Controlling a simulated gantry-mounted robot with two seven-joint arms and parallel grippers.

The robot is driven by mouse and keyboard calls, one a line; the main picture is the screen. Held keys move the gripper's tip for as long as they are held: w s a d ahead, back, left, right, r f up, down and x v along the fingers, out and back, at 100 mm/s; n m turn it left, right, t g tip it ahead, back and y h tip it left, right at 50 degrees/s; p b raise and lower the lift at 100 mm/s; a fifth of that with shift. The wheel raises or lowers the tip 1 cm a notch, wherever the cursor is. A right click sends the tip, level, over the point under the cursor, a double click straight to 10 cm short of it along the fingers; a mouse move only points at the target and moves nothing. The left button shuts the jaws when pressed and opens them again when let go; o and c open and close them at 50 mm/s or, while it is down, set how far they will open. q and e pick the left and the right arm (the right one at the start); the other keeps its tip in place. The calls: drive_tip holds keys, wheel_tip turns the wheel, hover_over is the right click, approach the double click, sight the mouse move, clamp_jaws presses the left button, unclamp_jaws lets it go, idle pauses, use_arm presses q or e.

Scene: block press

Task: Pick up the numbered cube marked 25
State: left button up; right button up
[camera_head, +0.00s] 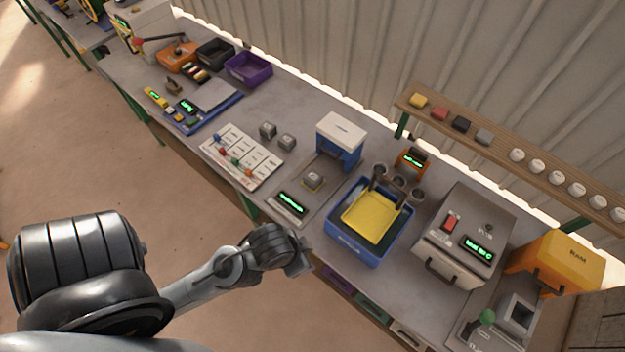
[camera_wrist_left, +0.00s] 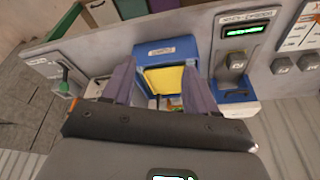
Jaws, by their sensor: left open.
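Three small grey numbered cubes show in the head view. One cube (camera_head: 313,178) sits on the pad before the blue-and-white press (camera_head: 341,138). A second cube (camera_head: 267,130) and a third cube (camera_head: 287,142) stand close together on the bench behind the card board. Their numbers are too small to read, so I cannot tell which is 25. In the left wrist view, the press cube (camera_wrist_left: 237,63) and another cube (camera_wrist_left: 281,65) show at the right. My left gripper (camera_head: 299,259) is off the bench's front edge, open and empty; its spread fingers (camera_wrist_left: 160,85) show in the wrist view.
A blue bin with a yellow tray (camera_head: 368,216) stands right of the press, then a grey machine (camera_head: 460,235). A lit display (camera_head: 291,203) lies at the front edge. The card board (camera_head: 242,156) is on the left. A raised shelf (camera_head: 541,176) runs behind.

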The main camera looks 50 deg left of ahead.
use_arm(q)
drive_tip(key=o, duration=0.6)
